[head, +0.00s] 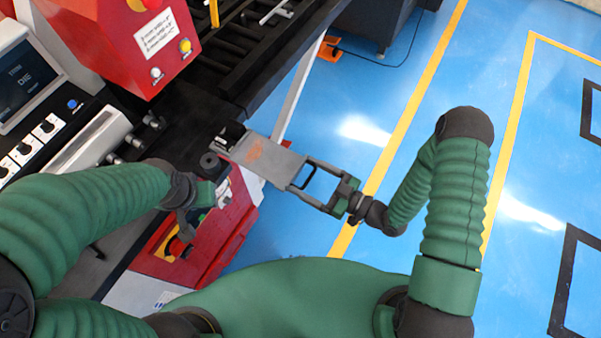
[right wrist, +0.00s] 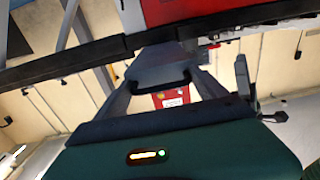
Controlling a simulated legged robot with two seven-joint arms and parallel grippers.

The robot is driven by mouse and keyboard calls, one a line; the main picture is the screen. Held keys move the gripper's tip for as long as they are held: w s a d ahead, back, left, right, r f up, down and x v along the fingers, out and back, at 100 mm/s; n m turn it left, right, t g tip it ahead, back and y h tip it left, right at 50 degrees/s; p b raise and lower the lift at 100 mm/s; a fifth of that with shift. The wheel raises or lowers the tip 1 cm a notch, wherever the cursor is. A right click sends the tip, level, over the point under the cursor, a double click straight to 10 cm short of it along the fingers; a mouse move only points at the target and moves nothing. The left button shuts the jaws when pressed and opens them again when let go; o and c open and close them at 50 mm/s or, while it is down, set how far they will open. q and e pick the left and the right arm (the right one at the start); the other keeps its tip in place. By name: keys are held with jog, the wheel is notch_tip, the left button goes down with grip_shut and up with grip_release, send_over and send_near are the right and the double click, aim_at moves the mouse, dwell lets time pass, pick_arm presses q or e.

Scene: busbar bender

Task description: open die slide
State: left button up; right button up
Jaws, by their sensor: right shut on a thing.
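The die slide (head: 262,157) is a flat grey plate with a brownish patch. It sticks out from the dark edge of the red bending machine (head: 122,42), over the floor. A dark loop handle (head: 304,176) is at its outer end. My right gripper (head: 302,173) is shut on this handle, with its fingers reaching in from the right. In the right wrist view the grey slide (right wrist: 160,56) and dark handle (right wrist: 158,86) show between the fingers. My left gripper (head: 208,193) is by the machine's front, near the slide's left side; its fingers do not show clearly.
A control panel with a screen (head: 25,85) and knobs is at the left. A red cabinet (head: 220,238) with a yellow and red button stands below the slide.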

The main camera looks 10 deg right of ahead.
jog(key=shift+d, duration=0.55)
jog(key=shift+a, duration=0.2)
jog(key=o, duration=1.8)
jog(key=shift+w+a, duration=0.1)
jog(key=shift+a, duration=0.1)
jog(key=shift+c, duration=0.2)
jog(key=shift+w+a, duration=0.1)
pick_arm(q)
jog(key=shift+d, duration=0.45)
pick_arm(e)
jog(key=shift+d, duration=0.25)
pick_arm(q)
jog(key=shift+a, duration=0.2)
pick_arm(e)
jog(key=shift+a, duration=0.2)
